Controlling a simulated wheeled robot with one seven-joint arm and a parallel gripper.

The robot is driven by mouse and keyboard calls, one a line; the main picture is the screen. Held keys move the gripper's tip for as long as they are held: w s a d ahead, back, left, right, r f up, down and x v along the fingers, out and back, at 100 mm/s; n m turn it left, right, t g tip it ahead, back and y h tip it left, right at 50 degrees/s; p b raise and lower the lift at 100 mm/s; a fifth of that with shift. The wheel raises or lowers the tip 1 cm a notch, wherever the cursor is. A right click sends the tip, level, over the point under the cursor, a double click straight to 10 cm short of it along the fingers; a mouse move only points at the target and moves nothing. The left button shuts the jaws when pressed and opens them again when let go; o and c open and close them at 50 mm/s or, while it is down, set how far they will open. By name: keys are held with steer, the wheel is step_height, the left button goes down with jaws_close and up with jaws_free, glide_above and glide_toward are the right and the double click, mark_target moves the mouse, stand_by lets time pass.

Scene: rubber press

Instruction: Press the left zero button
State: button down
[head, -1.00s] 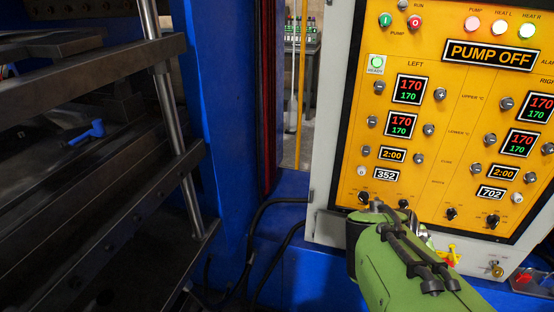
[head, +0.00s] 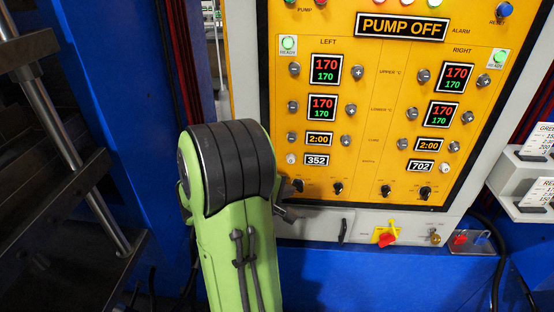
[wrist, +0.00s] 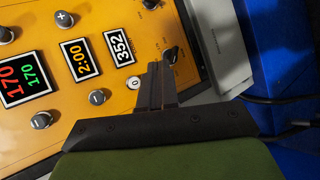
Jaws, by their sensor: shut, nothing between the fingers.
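The left zero button is a small white round button beside the 352 display, in the lower left of the yellow panel (head: 345,95). In the head view the button (head: 291,159) shows just above and right of my green arm. In the wrist view the button (wrist: 133,84), marked 0, lies just left of the fingertips of my gripper (wrist: 154,68). The fingers are shut together and empty. They look close to the panel, but I cannot tell whether they touch it. In the head view my arm hides most of the gripper.
Grey plus and minus buttons flank the displays. Black selector knobs (head: 337,187) sit below, close to my fingers. A yellow and red switch (head: 386,236) is on the grey lower edge. A blue press frame with metal bars (head: 75,150) stands at left.

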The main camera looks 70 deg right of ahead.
steer(key=shift+d, duration=0.1)
steer(key=p, duration=0.4)
glide_toward(293, 162)
steer(key=shift+s+d+f, duration=0.75)
steer(key=shift+d+f, duration=0.05)
steer(key=shift+f, duration=0.15)
steer(key=shift+s+d+f, duration=0.75)
steer(key=shift+d+f, duration=0.05)
steer(key=shift+f, duration=0.2)
steer(key=shift+w+d, duration=0.1)
steer(key=shift+d, duration=0.35)
steer(key=shift+w+d+p, duration=0.2)
steer(key=shift+d+p, duration=0.2)
steer(key=shift+d, duration=0.4)
stand_by(0.8)
steer(key=shift+a, duration=0.1)
steer(key=shift+s+a+b, duration=0.15)
steer(key=shift+a+b, duration=0.15)
steer(key=shift+a, duration=0.25)
steer(key=shift+s+a+b, duration=0.15)
steer(key=shift+a+b, duration=0.15)
steer(key=shift+a, duration=0.25)
steer(key=shift+a, duration=0.15)
